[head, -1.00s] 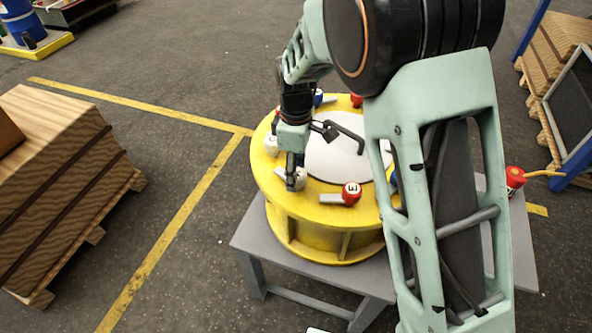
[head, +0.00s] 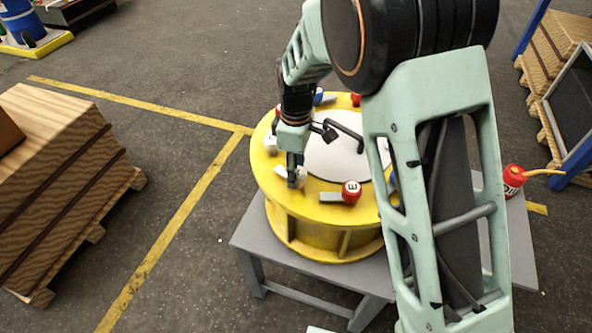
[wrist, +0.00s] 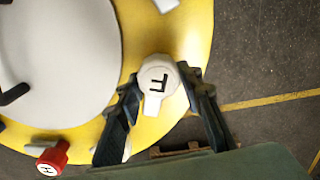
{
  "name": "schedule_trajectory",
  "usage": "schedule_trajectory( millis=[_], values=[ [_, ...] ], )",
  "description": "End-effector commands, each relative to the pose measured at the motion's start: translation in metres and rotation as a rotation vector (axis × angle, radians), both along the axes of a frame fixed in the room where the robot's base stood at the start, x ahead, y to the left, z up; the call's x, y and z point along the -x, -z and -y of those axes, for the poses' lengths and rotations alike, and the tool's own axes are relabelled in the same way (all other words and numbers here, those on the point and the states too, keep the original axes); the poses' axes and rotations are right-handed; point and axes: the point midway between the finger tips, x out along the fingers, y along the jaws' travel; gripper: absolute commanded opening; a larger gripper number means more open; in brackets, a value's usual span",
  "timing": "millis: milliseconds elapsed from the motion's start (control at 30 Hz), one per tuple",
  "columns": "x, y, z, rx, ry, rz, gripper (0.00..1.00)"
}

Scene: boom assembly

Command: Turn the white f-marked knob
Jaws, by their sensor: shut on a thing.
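The white f-marked knob (wrist: 157,80) sits near the rim of the round yellow drum (head: 330,245). In the wrist view its black F shows on top, and a short white tab points down between my fingers. In the head view the knob (head: 300,176) is partly hidden behind my fingers. My gripper (wrist: 164,98) is shut on the knob, with one dark finger on each side of it. In the head view my gripper (head: 295,178) points down onto the knob from above.
Another white knob (head: 270,145) and a blue one lie behind. A black handle (head: 343,133) rises from the white lid.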

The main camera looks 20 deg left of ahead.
Motion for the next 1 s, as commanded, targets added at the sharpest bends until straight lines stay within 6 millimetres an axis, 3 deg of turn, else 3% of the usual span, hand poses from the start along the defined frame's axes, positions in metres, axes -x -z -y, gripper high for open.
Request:
schedule_trajectory(
  millis=[267,1000],
  values=[
    [-0.0014,0.0005,0.0002,-0.001,0.133,0.001,0.09],
    [-0.0039,0.0001,0.0008,-0.003,0.820,0.001,0.09]
  ],
)
